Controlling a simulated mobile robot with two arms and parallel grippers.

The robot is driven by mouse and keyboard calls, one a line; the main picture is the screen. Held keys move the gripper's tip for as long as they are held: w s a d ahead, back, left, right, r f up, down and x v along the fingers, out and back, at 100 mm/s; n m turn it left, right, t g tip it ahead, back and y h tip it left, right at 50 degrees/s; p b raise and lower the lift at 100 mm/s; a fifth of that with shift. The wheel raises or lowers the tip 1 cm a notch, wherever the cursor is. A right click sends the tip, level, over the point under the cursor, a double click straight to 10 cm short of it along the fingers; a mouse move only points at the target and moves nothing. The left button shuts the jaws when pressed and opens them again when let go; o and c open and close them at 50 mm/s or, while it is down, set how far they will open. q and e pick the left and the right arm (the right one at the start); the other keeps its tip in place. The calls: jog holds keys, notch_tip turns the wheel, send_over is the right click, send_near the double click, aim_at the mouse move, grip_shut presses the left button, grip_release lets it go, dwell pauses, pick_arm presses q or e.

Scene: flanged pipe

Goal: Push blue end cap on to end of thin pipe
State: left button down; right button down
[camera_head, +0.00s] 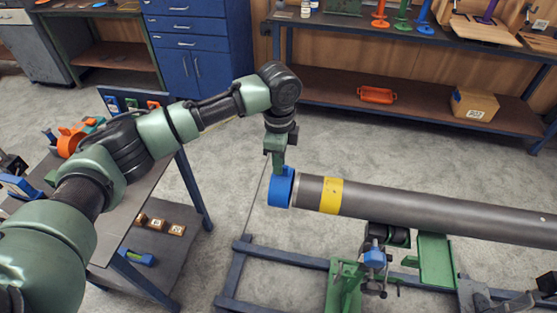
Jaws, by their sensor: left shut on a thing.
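The thin pipe (430,212) is a long dark grey tube with a yellow band near its left end. It lies nearly level across the right half of the head view. The blue end cap (280,190) is at the pipe's left end, its open side toward the pipe. A narrow gap or pale rim shows between them; I cannot tell whether they touch. My left gripper (279,168) is above the cap and shut on its upper edge, with the arm reaching in from the left. My right gripper is not in view.
A green and blue stand (345,285) supports the pipe from below. A work table (140,200) with tools is at the left. A blue cabinet (200,45) and a long shelf bench (410,95) stand behind. Grey floor lies open between.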

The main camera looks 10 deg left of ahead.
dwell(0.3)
pick_arm(q)
jog(key=shift+d+p, duration=0.35)
jog(key=shift+p, duration=0.05)
jog(key=shift+d, duration=0.3)
jog(key=shift+d, duration=0.4)
jog(key=shift+p, duration=0.8)
jog(key=shift+d, duration=0.35)
dwell(0.6)
jog(key=shift+d, duration=0.35)
jog(key=shift+d+p, duration=0.3)
jog(key=shift+p, duration=0.5)
